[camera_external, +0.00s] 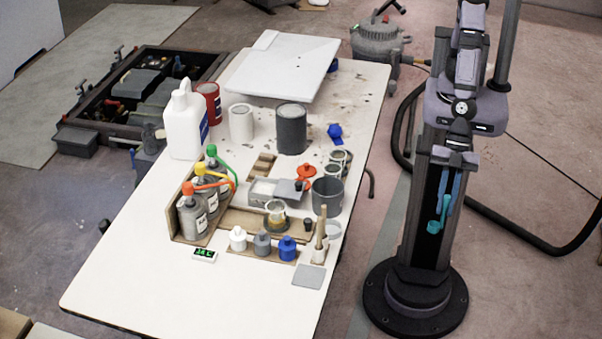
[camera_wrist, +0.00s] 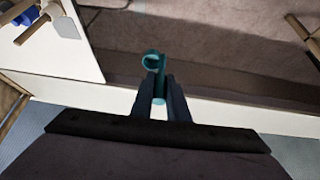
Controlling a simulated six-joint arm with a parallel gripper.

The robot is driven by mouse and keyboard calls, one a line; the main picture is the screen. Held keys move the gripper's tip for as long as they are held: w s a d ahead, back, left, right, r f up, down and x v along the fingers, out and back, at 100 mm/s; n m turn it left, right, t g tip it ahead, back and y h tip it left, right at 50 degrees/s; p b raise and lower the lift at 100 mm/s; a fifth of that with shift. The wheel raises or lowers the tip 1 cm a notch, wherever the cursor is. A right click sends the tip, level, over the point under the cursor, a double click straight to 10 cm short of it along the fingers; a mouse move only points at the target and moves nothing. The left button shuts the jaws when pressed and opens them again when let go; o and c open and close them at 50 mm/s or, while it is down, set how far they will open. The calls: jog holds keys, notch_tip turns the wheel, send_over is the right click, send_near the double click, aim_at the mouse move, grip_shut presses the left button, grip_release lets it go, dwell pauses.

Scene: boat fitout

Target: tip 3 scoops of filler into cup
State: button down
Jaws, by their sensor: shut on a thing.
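My gripper (camera_wrist: 160,104) is shut on a teal scoop (camera_wrist: 152,62), whose ring-like bowl sticks out past the fingertips in the wrist view. In the external view the scoop (camera_external: 434,226) hangs low in front of my arm's column, right of the table and apart from it. A small clear cup with a yellow band (camera_external: 277,213) stands on the board near the table's middle. A grey tub with pale contents (camera_external: 264,188) sits just behind it and may hold the filler. I cannot tell whether the scoop holds anything.
A dark grey pot (camera_external: 327,196) stands right of the clear cup. Several pump bottles (camera_external: 193,217) stand in a wooden rack to the left. White, grey and blue small bottles (camera_external: 262,243) line the front. A digital display (camera_external: 204,255) reads unclearly. The table's front left (camera_external: 130,270) is clear.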

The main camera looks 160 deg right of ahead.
dwell(0.5)
jog(key=s+d+r+m+h+p, duration=0.1)
jog(key=d+m+p, duration=0.1)
jog(key=d, duration=1.4)
jog(key=s+d+m+h+p, duration=0.2)
jog(key=d, duration=1.4)
jog(key=s+d+f+m+g+p, duration=0.1)
jog(key=s+d+f+m, duration=0.1)
jog(key=s+d, duration=0.5)
jog(key=s+d+f+m+g+h+p, duration=0.1)
jog(key=s+d+f+m, duration=0.2)
jog(key=s+d, duration=0.4)
jog(key=d+f, duration=0.1)
jog(key=d, duration=0.6)
jog(key=shift+s+d, duration=0.3)
jog(key=shift+d, duration=0.05)
jog(key=shift+f, duration=0.25)
